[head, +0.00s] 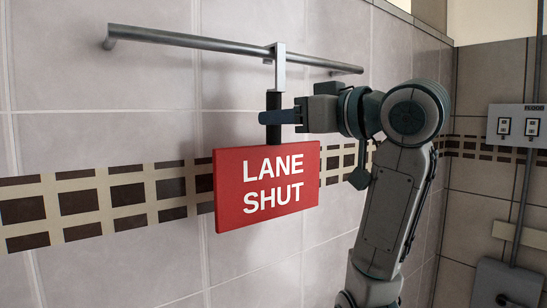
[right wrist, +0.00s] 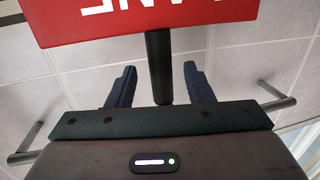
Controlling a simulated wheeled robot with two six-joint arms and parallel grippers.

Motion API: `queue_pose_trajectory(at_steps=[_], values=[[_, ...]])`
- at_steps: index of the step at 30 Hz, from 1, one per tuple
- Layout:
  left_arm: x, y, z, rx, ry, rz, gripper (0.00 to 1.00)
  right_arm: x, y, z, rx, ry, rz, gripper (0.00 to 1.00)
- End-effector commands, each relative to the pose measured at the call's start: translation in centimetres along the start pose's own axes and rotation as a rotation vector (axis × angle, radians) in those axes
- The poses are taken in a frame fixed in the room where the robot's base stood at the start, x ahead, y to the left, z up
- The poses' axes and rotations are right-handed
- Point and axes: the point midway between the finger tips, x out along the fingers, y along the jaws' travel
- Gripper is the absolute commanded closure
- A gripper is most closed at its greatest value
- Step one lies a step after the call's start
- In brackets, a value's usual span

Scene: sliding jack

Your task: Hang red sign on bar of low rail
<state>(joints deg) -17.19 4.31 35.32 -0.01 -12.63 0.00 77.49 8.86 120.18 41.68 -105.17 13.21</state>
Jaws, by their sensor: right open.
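The red sign (head: 267,185), lettered LANE SHUT, hangs upright with a slight tilt in the head view. A black grip (head: 273,115) and a pale metal hook (head: 279,70) rise from its top edge. The hook's top appears to sit over the bar (head: 200,44) of the low rail. My right gripper (head: 280,117) is at the black grip. In the right wrist view its two fingers (right wrist: 161,85) stand apart on either side of the black grip (right wrist: 159,65), with gaps on both sides. The sign also shows there (right wrist: 150,20), inverted. My left gripper is out of view.
The rail is fixed to a tiled wall (head: 110,150) by end brackets. A switch box (head: 517,126) and conduit are on the side wall at the right. Bar is free on both sides of the hook.

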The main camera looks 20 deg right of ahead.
Motion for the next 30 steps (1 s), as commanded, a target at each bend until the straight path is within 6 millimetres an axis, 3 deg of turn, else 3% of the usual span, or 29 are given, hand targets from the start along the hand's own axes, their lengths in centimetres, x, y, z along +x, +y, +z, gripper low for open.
queue_pose_trajectory(at_steps=[1,6,14,15,22,30], values=[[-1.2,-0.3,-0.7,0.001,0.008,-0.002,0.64,0.7,-0.1,-0.6,0.004,-0.003,-0.002,0.53],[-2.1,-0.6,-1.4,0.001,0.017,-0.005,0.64,2.6,0.0,-0.4,0.002,-0.002,-0.001,0.53],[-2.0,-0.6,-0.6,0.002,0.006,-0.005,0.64,2.9,0.0,-0.1,0.0,0.0,0.001,0.53],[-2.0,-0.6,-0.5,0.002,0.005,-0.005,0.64,2.9,0.0,-0.1,0.0,0.0,0.001,0.55],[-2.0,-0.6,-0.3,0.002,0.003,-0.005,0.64,2.9,0.0,-0.1,0.0,0.0,0.001,1.0],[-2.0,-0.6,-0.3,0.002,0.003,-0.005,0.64,2.9,0.0,-0.2,0.0,0.001,0.0,1.0]])
